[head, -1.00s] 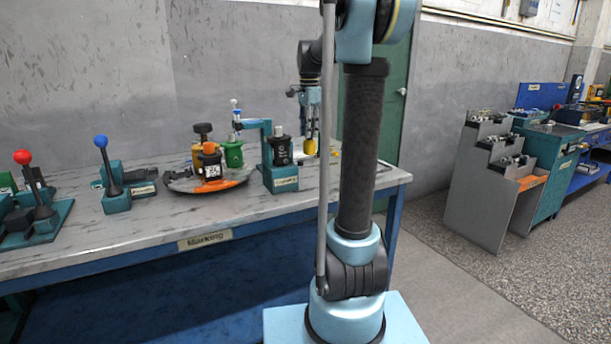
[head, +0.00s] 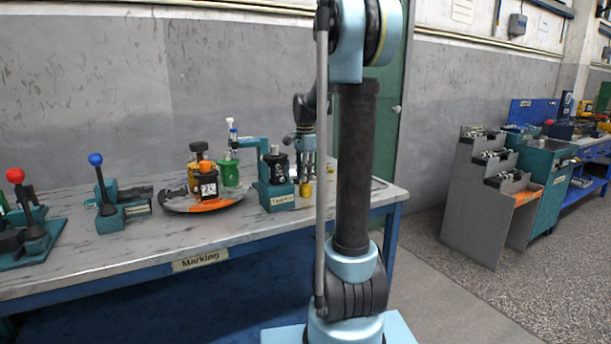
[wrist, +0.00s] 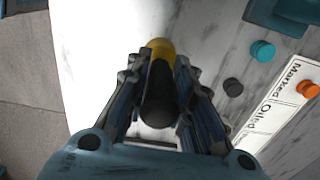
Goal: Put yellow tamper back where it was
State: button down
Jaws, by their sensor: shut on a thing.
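My gripper (wrist: 160,85) is shut on the yellow tamper (wrist: 160,48), with a finger on each side of its dark handle. In the wrist view the handle's round black end (wrist: 158,109) faces me and the yellow part points away. In the head view my gripper (head: 304,162) points down over the right part of the bench, and the yellow tamper (head: 305,189) shows below its fingers. The tamper is just right of a teal press stand (head: 277,196). I cannot tell whether its lower end touches the bench top.
The marble-topped bench (head: 130,252) carries a round tray (head: 172,205), a green bottle (head: 230,172), and lever presses with a blue knob (head: 95,159) and a red knob (head: 15,175). The wrist view shows a label card (wrist: 285,110) and coloured pegs at right.

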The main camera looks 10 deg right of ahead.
jog(key=c, duration=1.4)
grip_release()
jog(key=shift+r, duration=0.1)
notch_tip(320, 180, up, 12)
jog(key=shift+f, duration=0.1)
jog(key=s+f+n, duration=0.5)
jog(key=s+f, duration=0.3)
jog(key=s, duration=0.3)
jog(key=s+f+n+t, duration=0.1)
jog(key=s+f+n, duration=0.4)
jog(key=s+f, duration=0.4)
jog(key=s+f+n+t, duration=0.1)
jog(key=s+f+n, duration=0.4)
jog(key=s, duration=0.9)
notch_tip(320, 180, down, 3)
jog(key=shift+s+d+f, duration=0.15)
jog(key=shift+s, duration=0.25)
